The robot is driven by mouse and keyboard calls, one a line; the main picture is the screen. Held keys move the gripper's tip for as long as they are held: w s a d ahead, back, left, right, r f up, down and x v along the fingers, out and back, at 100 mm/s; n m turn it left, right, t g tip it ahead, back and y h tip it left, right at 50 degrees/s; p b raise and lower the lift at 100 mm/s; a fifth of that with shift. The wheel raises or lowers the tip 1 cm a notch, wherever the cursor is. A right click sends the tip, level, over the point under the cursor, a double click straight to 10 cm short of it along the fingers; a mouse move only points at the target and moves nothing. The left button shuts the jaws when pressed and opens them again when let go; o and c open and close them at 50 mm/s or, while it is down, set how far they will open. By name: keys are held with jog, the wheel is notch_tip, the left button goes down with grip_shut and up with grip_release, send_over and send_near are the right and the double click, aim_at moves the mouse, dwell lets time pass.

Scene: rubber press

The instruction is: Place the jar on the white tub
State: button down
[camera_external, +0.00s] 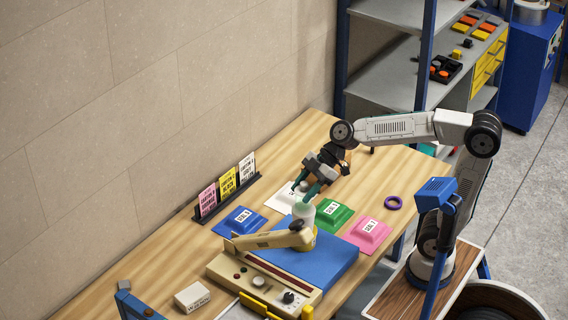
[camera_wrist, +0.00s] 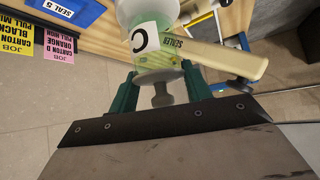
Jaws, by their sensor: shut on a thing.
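In the wrist view the jar (camera_wrist: 150,45) is between the green fingers of my gripper (camera_wrist: 160,90), with a grey knob on the side towards the camera. My gripper (camera_external: 306,188) is shut on the jar near its upper end. Whether the jar touches the slab I cannot tell. The white tub (camera_external: 282,202) is low and squarish, behind the jar and partly hidden by my gripper.
Blue (camera_external: 240,221), green (camera_external: 334,214) and pink (camera_external: 367,234) tubs lie around. The cream press arm (camera_external: 268,240) stands close to the jar. A card rack (camera_external: 226,197) is near the wall. A purple ring (camera_external: 393,203) lies right.

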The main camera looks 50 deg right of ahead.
jog(key=shift+f, duration=0.4)
jog(key=shift+f, duration=0.15)
jog(key=c, duration=0.6)
grip_release()
jog(key=shift+c, duration=0.2)
